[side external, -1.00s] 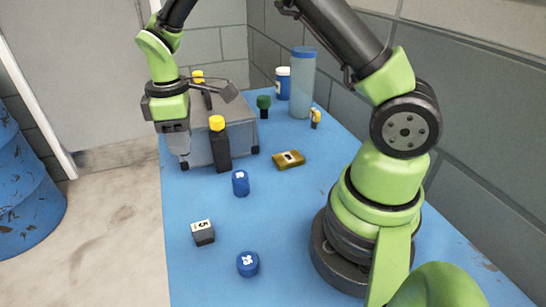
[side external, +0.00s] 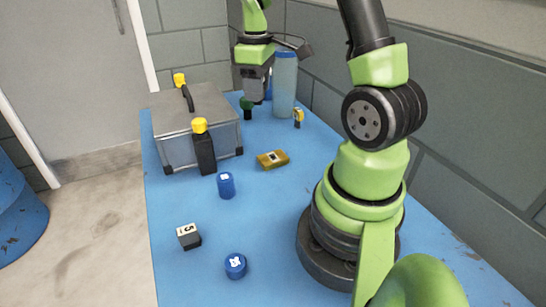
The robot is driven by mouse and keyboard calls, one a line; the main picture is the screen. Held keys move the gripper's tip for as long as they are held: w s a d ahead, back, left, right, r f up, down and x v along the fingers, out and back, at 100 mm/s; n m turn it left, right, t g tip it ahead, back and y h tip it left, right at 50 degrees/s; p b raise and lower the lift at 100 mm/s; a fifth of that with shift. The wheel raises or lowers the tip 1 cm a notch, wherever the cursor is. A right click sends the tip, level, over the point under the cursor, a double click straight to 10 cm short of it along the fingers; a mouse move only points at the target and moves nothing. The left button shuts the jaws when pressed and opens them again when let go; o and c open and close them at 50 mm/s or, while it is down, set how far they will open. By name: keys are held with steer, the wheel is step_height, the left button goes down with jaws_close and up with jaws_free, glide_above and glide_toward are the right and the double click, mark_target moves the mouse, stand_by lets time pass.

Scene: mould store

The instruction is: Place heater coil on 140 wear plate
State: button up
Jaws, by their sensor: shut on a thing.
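I cannot pick out the heater coil in this view. A flat gold plate (side external: 268,162) with a small pale label lies mid-table, in front of and below my gripper. It may be the 140 wear plate, but its label is too small to read. Nothing visible rests on it.
A grey case (side external: 185,127) stands left, with a yellow-capped black bottle (side external: 204,155) before it. A green-topped item (side external: 246,103), tall container (side external: 285,85) and small yellow item (side external: 298,119) stand behind. Two blue cylinders (side external: 226,185) (side external: 235,267) and a labelled dark block (side external: 189,238) are in front.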

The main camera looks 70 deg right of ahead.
steer(key=s+d+m, duration=0.1)
steer(key=s+d, duration=0.1)
steer(key=s, duration=0.1)
glide_above(273, 157)
step_height(273, 157, down, 10)
steer(key=shift+f, duration=2.55)
steer(key=o, duration=1)
steer(key=shift+f, duration=0.1)
